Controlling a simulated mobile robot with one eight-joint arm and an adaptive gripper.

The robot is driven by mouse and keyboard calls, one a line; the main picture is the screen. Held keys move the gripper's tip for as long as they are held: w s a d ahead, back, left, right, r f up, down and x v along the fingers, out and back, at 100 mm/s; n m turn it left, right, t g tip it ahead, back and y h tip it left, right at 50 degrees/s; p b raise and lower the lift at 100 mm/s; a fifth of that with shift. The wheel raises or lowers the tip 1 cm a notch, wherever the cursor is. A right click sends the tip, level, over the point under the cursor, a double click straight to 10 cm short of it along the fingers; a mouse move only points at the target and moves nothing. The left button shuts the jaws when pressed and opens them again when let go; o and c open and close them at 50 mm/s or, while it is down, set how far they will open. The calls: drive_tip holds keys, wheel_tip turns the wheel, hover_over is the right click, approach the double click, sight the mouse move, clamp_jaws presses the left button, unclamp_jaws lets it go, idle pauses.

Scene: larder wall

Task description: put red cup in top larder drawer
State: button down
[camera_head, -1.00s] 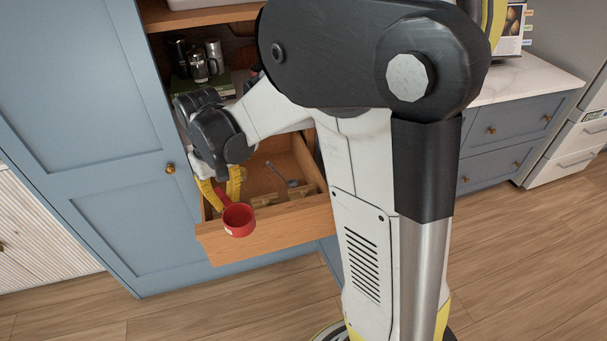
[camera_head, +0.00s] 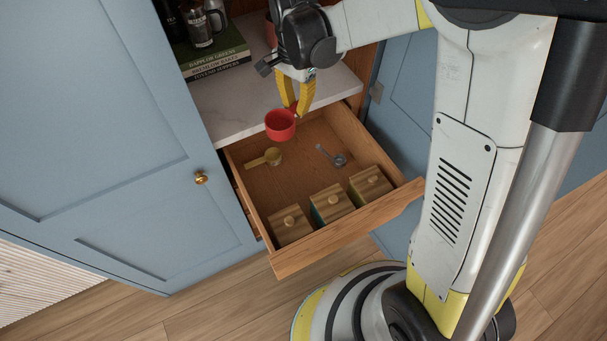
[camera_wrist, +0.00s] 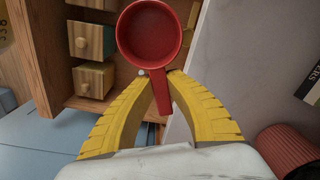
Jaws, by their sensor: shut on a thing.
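The red cup (camera_head: 281,125) is a small round measuring cup with a handle. My gripper (camera_head: 297,105) has yellow fingers and is shut on the cup's handle. In the wrist view the cup (camera_wrist: 150,33) points away from the fingertips (camera_wrist: 157,80), its bowl empty and facing the camera. The top larder drawer (camera_head: 345,236) is pulled open, and the cup is held above its back part, near the counter edge. Inside the drawer are a yellowish scoop (camera_head: 272,157), a grey spoon (camera_head: 338,158) and wooden boxes with knobs (camera_head: 328,201) along the front.
A pale counter shelf (camera_head: 235,100) lies behind the drawer, with stacked books (camera_head: 215,60) and a glass press (camera_head: 198,30) on it. A blue door (camera_head: 130,150) stands at left. The drawer's middle floor is bare. A red ribbed object (camera_wrist: 288,150) shows in the wrist view.

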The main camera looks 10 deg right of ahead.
sight(298, 172)
wheel_tip(298, 172, down, 27)
drive_tip(key=b, duration=1)
drive_tip(key=shift+f+b, duration=0.15)
drive_tip(key=shift+b, duration=0.25)
drive_tip(key=c, duration=1.5)
unclamp_jaws()
drive_tip(key=shift+o, duration=0.2)
